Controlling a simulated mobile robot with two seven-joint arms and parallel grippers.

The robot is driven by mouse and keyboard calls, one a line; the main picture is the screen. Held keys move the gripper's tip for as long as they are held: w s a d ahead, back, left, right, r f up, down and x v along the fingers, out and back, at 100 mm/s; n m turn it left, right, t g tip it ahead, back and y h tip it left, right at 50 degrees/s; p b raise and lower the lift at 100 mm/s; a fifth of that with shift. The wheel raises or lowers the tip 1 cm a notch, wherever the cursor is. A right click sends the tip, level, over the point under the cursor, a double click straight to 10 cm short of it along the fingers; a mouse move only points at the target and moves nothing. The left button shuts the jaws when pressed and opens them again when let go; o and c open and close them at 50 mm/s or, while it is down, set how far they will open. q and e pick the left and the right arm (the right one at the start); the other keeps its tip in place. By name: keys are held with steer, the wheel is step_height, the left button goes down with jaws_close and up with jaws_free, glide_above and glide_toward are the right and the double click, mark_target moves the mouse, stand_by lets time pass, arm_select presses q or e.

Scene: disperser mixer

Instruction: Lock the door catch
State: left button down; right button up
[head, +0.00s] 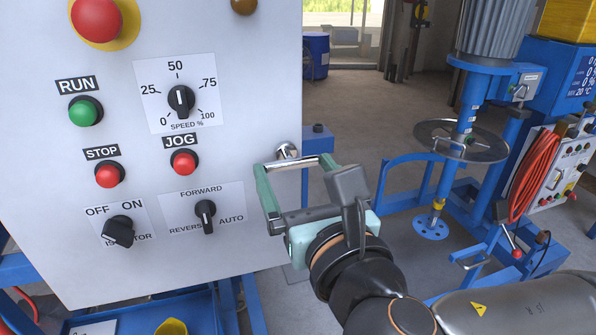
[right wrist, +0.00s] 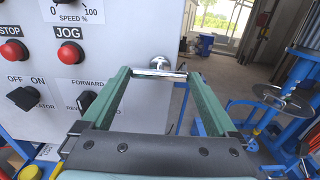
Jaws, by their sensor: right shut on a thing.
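The door catch is a chrome lever on a round boss (head: 287,151) at the right edge of the grey panel door (head: 240,70). Its bar lies roughly level. My right gripper (head: 296,165) has its two green fingers at either end of the bar and is shut on the catch. In the right wrist view the catch (right wrist: 160,64) shows between the fingertips of my right gripper (right wrist: 156,76), its boss just beyond the bar. My left gripper is not in view.
The door carries a green RUN button (head: 85,112), red STOP (head: 109,175) and JOG (head: 184,162) buttons, a speed knob (head: 181,101) and selector switches close left of my gripper. A blue mixer frame (head: 425,180) with a round disc (head: 461,140) stands at right. Open floor lies behind.

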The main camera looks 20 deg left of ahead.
steer(key=c, duration=0.4)
steer(key=shift+m, duration=0.4)
steer(key=m+b, duration=0.1)
steer(key=m, duration=0.1)
steer(key=shift+m, duration=0.3)
steer(key=m+b, duration=0.1)
steer(key=m, duration=0.3)
steer(key=shift+m, duration=0.3)
steer(key=m, duration=0.4)
steer(key=shift+m, duration=0.3)
steer(key=m, duration=0.5)
steer(key=shift+r+m, duration=0.1)
steer(key=shift+m, duration=0.2)
steer(key=o, duration=1)
steer(key=shift+w, duration=0.1)
